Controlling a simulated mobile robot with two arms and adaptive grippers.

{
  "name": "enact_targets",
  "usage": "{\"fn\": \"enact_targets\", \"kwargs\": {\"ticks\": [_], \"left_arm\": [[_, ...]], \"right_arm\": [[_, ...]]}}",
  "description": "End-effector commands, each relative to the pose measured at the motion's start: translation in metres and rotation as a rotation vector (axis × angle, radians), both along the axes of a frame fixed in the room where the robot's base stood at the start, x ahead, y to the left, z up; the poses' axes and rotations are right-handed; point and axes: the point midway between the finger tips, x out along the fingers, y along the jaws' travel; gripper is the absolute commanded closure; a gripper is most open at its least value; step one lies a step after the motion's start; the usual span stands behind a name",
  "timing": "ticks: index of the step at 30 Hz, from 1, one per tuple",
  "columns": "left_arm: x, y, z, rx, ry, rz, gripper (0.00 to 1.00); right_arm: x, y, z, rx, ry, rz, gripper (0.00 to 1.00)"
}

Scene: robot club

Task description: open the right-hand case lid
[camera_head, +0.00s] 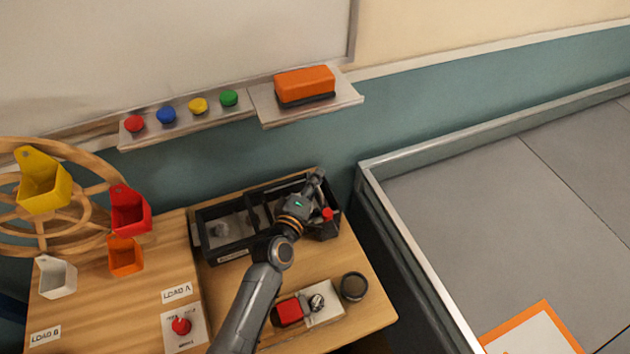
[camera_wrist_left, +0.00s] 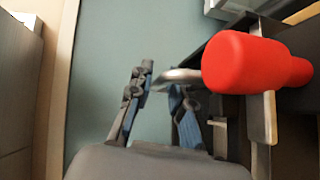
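The black case (camera_head: 228,252) has two bays side by side on the wooden table. My left arm reaches over the right-hand bay and hides much of it, so I cannot make out its lid clearly. My left gripper (camera_head: 317,176) is at the back edge of that bay. My right gripper is not in view.
A red block (camera_head: 288,312) on a white base and a dark round ring (camera_head: 353,287) lie in front of the case. A wooden wheel with coloured buckets (camera_head: 130,208) stands left. A wall shelf (camera_head: 352,98) holds an orange eraser (camera_head: 305,83). A walled grey floor area is right.

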Motion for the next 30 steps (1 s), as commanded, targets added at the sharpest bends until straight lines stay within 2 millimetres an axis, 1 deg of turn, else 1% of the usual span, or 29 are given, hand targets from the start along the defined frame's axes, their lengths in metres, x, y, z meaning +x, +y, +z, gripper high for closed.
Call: {"fn": "enact_targets", "kwargs": {"ticks": [2,5,13,16,17,19,24,27,30], "left_arm": [[0.0,0.0,0.0,0.0,0.0,0.0,0.81],[0.0,0.0,0.0,0.0,0.0,0.0,0.99],[0.0,0.0,0.0,0.0,0.0,0.0,1.0],[-0.003,0.007,0.0,0.003,0.0,0.001,1.0],[-0.004,0.011,0.0,0.004,-0.001,0.001,1.0],[-0.01,0.025,0.0,0.006,0.0,0.001,1.0],[-0.028,0.067,-0.001,0.009,-0.001,0.001,1.0],[-0.036,0.087,-0.002,0.008,0.0,0.001,1.0],[-0.041,0.099,-0.001,0.003,0.0,0.001,1.0]], "right_arm": [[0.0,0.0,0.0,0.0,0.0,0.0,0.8],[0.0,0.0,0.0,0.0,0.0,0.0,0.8],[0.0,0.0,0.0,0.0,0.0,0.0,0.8],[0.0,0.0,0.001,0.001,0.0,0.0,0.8],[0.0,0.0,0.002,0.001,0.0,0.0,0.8],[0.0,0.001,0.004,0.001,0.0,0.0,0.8],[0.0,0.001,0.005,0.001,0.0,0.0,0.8],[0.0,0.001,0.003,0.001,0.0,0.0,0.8],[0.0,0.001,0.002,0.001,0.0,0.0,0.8]]}}
